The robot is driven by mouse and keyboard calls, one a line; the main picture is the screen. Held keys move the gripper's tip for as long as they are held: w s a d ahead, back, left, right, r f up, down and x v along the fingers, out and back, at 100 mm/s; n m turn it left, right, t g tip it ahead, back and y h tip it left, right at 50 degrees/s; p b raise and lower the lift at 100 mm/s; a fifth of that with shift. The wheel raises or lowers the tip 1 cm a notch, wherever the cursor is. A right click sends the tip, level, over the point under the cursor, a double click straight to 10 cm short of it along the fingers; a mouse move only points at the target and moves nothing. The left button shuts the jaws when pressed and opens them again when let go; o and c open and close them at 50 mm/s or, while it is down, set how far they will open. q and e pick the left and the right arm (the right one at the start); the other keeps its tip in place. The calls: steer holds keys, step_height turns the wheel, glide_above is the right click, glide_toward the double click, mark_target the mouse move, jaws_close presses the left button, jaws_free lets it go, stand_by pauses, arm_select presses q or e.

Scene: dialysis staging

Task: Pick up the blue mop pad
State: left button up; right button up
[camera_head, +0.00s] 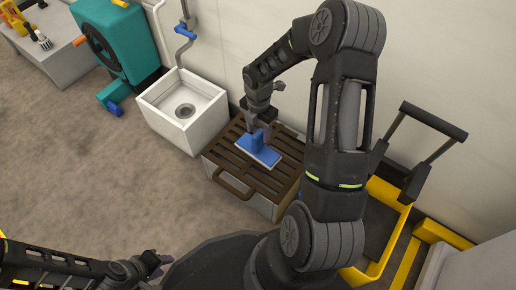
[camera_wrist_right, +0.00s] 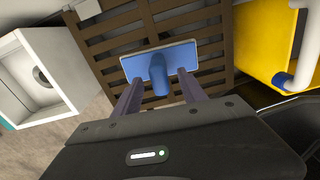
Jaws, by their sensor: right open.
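The blue mop pad (camera_head: 264,156) lies flat on a brown slatted rack. It has a pale lower edge and a raised blue grip block on top. My right gripper (camera_head: 263,120) is just above it, pointing down. In the right wrist view, the mop pad (camera_wrist_right: 182,54) lies ahead of the open right gripper (camera_wrist_right: 158,82), with the grip block between the lines of the two fingers. Whether the fingers overlap the block in height is hard to tell. My left gripper (camera_head: 158,263) is low at the bottom left, away from the pad; its jaw opening is unclear.
The slatted rack (camera_head: 228,157) tops a box with a front handle. A white sink (camera_head: 160,107) stands left of it, against the wall. A yellow cart (camera_head: 378,262) with a dark handle is on the right. Open floor (camera_head: 90,170) lies to the left.

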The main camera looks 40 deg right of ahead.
mark_target(258, 141)
steer(key=shift+f, duration=0.3)
step_height(258, 141, down, 5)
steer(key=b, duration=0.3)
steer(key=shift+a+f, duration=0.1)
stand_by(0.5)
jaws_close()
stand_by(0.3)
